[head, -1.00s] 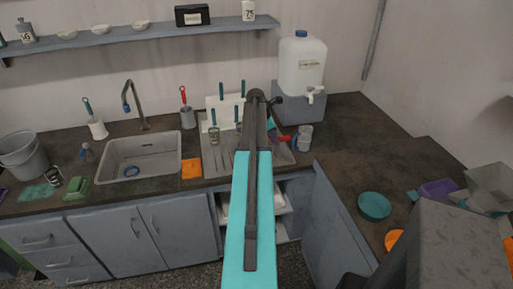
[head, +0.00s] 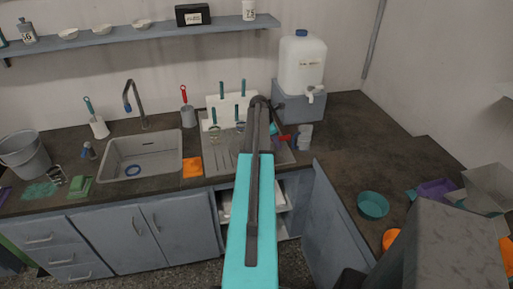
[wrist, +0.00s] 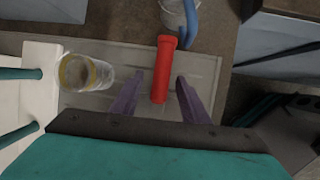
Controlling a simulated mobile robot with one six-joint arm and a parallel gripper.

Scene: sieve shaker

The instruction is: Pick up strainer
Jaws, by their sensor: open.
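My gripper (wrist: 158,88) is open, its two purple fingers pointing down at the drainboard in the wrist view. A red handle (wrist: 162,62) lies between and just beyond the fingers, with a visible gap on each side. It also shows as a small red piece (head: 285,137) right of my arm in the head view. I cannot make out a mesh or bowl on it, so I cannot tell whether it is the strainer's handle. My arm hides most of the gripper in the head view.
A clear yellow-rimmed vessel (wrist: 86,72) stands left of the fingers. A white rack (wrist: 38,85) with teal-handled tools is farther left. A cup (head: 304,138) stands right of the red piece, below the water container (head: 302,66).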

